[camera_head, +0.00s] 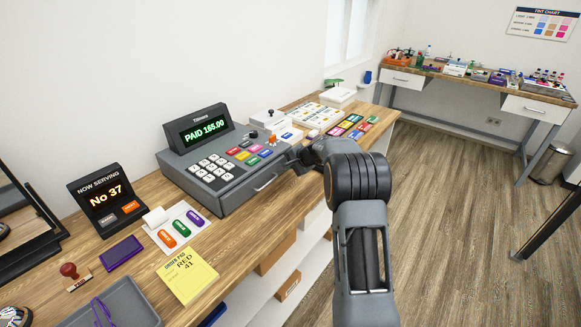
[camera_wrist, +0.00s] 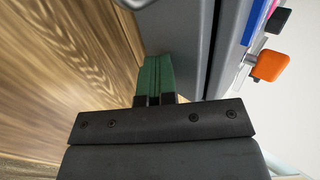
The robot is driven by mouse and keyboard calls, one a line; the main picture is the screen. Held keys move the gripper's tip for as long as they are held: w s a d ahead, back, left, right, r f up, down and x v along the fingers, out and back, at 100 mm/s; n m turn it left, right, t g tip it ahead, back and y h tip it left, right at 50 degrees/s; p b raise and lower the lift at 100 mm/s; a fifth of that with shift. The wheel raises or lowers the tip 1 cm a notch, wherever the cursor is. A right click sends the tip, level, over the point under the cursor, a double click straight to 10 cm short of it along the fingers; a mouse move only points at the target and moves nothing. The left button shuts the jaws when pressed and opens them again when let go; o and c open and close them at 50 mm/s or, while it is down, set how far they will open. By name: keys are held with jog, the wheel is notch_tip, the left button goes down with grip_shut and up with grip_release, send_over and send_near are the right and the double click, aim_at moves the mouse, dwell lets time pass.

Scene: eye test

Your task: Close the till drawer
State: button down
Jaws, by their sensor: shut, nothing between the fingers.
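My gripper (camera_head: 296,160) is at the right end of the drawer front, partly hidden by my own arm. In the wrist view, my gripper (camera_wrist: 159,62) has its green fingers shut together and empty, beside the grey drawer front (camera_wrist: 180,28). They look close to touching or touching it. A narrow dark seam runs behind the front panel; how far the drawer stands out is unclear.
A second table (camera_head: 430,79) is at the back right.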

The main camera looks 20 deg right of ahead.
jog(key=s, duration=0.1)
jog(key=d+b, duration=0.1)
jog(key=s, duration=0.1)
jog(key=shift+s+d+f+b, duration=0.25)
jog(key=shift+s+d+b, duration=0.05)
jog(key=shift+d+b, duration=0.05)
jog(key=v, duration=1.1)
jog(key=shift+n+g+h, duration=0.3)
jog(key=shift+g, duration=0.5)
jog(key=s+f, duration=0.1)
jog(key=f, duration=0.1)
jog(key=s+f, duration=0.1)
jog(key=f, duration=0.1)
jog(key=shift+s+b, duration=0.3)
jog(key=shift+s, duration=0.1)
jog(key=s+a+r+n+g+h+p, duration=0.1)
jog(key=s+a+n, duration=0.4)
jog(key=s, duration=0.8)
jog(key=s+a+r+n+g+h+p, duration=0.1)
jog(key=s+a+r+n+h+p, duration=0.1)
jog(key=s+a+n, duration=0.4)
jog(key=s+a+h, duration=0.1)
jog(key=s+a, duration=0.3)
jog(key=s, duration=0.3)
jog(key=shift+s+g, duration=0.25)
jog(key=shift+g, duration=0.15)
jog(key=shift+a+r, duration=0.1)
